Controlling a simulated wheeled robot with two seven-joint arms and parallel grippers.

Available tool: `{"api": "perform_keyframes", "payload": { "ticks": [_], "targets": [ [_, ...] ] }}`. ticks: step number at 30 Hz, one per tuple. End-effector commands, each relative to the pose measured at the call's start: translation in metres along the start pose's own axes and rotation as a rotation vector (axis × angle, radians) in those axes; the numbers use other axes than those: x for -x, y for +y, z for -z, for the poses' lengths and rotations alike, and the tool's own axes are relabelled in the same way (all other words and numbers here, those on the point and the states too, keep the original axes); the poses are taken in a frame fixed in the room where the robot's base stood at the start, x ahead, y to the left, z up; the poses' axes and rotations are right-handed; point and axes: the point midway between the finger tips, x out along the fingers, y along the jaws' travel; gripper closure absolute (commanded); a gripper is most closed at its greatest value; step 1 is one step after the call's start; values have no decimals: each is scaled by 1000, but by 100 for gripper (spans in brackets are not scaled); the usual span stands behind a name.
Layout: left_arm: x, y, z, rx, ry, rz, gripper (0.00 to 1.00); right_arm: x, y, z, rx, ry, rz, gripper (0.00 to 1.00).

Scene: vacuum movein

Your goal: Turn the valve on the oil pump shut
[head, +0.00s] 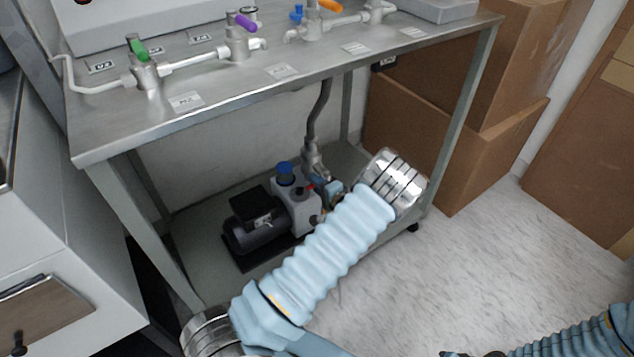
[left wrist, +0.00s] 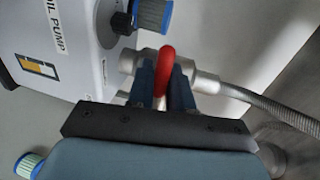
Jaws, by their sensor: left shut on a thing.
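The oil pump stands on the lower shelf of the steel table, with a black motor (head: 259,222) and a light grey body (head: 296,205). In the left wrist view its white body (left wrist: 70,40) carries the label "OIL PUMP". The red valve handle (left wrist: 165,70) sits on a metal pipe fitting beside the pump body. My left gripper (head: 328,188) reaches under the table to this fitting. In the left wrist view its blue fingers (left wrist: 163,88) are shut on the red handle, one on each side. The lower handle is hidden between them. At the bottom edge, only dark tips of my right gripper (head: 472,354) show.
The steel table top (head: 230,105) is above the pump, holding several small valves with coloured handles. A grey hose (left wrist: 285,112) runs from the fitting. Cardboard boxes (head: 440,150) stand behind the table's right leg. The floor (head: 490,250) at right is clear.

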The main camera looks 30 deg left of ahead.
Motion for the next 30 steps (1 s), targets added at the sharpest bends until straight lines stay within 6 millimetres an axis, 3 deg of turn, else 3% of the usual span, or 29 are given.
{"api": "perform_keyframes", "payload": {
  "ticks": [16, 17, 20, 30],
  "targets": [
    [1, 0, 1, -28, -2, -3, 100, 2, -1, 0, 0, 0, 0, 57],
    [2, 0, 1, -28, -1, -3, 78, 2, -1, 0, 0, 0, 0, 57],
    [1, 0, 1, -27, -2, -2, 64, 2, -1, 0, 0, 0, 0, 57],
    [5, -1, 1, -26, -2, -1, 64, 2, -1, 0, 0, 0, 0, 57]
  ]
}}
